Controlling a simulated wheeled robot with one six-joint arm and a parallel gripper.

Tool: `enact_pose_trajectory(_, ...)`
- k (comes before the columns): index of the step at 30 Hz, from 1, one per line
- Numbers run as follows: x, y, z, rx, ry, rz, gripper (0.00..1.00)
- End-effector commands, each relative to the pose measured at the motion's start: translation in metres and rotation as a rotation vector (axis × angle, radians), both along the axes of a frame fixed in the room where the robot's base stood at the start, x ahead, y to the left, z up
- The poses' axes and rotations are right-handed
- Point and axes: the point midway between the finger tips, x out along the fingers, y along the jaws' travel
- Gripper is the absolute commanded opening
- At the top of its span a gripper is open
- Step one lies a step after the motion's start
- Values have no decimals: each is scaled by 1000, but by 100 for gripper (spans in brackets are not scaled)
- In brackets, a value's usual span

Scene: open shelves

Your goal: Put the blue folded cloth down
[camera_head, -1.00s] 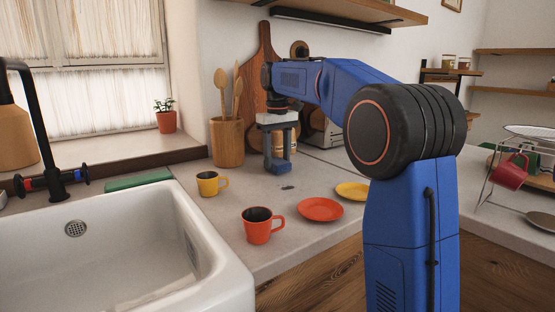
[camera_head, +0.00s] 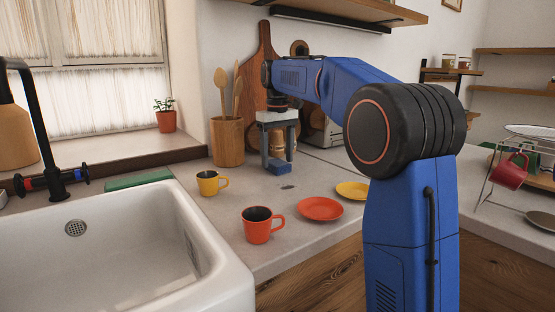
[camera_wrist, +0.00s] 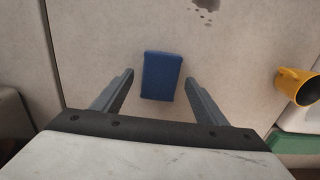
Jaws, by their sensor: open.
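The blue folded cloth (camera_wrist: 162,75) lies flat on the pale countertop, as the wrist view shows. It is a small dark blue rectangle between the two grey fingers of my gripper (camera_wrist: 158,88), with a visible gap on each side. In the head view, the cloth (camera_head: 280,168) shows as a small blue patch at the foot of my gripper (camera_head: 278,156). My gripper is open, points down and holds nothing. Part of the cloth is hidden by the fingers in the head view.
A yellow mug (camera_head: 208,183), an orange mug (camera_head: 256,226), an orange plate (camera_head: 320,209) and a yellow plate (camera_head: 353,190) stand nearby on the counter. A wooden utensil holder (camera_head: 227,143) is left of my gripper. The white sink (camera_head: 130,255) is at front left.

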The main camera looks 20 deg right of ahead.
Motion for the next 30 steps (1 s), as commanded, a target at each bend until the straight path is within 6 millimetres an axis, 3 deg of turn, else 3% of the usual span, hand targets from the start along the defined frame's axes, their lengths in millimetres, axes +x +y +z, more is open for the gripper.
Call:
enact_pose_trajectory(15,0,0,92,0,-2,0,66)
enact_pose_trajectory(21,1,0,108,0,-1,0,66)
enact_pose_trajectory(30,0,0,112,0,1,0,66)
